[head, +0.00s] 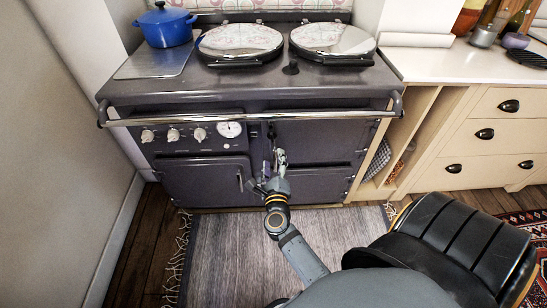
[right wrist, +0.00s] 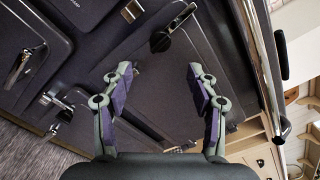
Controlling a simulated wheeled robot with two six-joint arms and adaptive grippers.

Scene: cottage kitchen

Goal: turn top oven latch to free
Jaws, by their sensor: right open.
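The dark grey range cooker (head: 210,90) stands ahead with its doors shut. The top oven door (head: 325,143) is at its right, below the rail. Its latch (head: 271,131) is a small dark fitting at the door's left edge, partly hard to make out behind my gripper. In the right wrist view the latch (right wrist: 172,30) shows as a dark knob with a silver lever, beyond my fingertips and apart from them. My right gripper (head: 279,158) is open and empty in front of the door; its spread fingers show in the right wrist view (right wrist: 162,78). My left gripper is out of view.
A chrome rail (head: 250,117) runs across the cooker front above the doors. Other door latches (right wrist: 52,103) lie near my gripper. A blue pot (head: 166,27) stands on the cooker top. Cream drawers (head: 490,125) stand right. A grey rug (head: 220,250) covers the floor in front.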

